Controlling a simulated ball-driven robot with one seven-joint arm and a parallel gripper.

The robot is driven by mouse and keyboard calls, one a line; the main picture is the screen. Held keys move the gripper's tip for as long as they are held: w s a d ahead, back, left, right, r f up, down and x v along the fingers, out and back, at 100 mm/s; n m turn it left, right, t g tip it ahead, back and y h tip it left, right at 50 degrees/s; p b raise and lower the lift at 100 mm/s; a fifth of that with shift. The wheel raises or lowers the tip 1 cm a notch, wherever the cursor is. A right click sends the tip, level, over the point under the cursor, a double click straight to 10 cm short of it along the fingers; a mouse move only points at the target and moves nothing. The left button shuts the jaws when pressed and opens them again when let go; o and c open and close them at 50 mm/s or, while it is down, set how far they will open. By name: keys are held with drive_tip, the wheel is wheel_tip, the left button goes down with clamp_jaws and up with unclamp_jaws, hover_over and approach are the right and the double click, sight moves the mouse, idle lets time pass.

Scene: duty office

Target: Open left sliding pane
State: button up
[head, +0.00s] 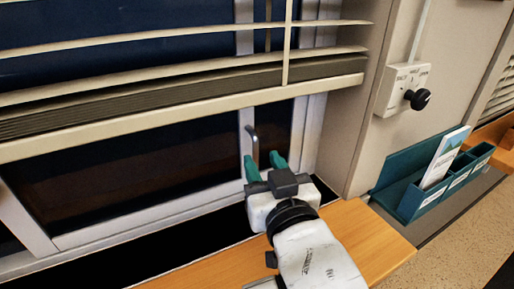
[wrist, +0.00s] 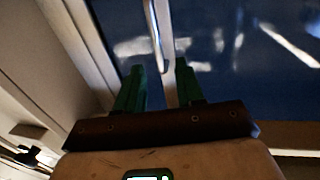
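The window pane (head: 140,180) shows in the head view as dark glass in a pale metal frame, below the blind. A thin upright metal handle (head: 254,145) stands near the pane's right side; in the wrist view the bar handle (wrist: 155,35) comes down from the top edge. My gripper (head: 264,165) has green fingers, spread apart, pointing at the window just below the handle. In the wrist view my gripper (wrist: 160,82) has the handle's lower end in line with the gap between its fingertips. I cannot tell whether either finger touches it.
Blind slats with a thick bottom rail (head: 180,118) hang across the upper window, above my gripper. A wooden sill (head: 350,235) lies under my arm. A white box with a black knob (head: 418,99) is on the wall at right, above a teal leaflet holder (head: 425,200).

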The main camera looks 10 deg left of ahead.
sight(256, 150)
drive_tip(key=shift+x, duration=2.15)
clamp_jaws()
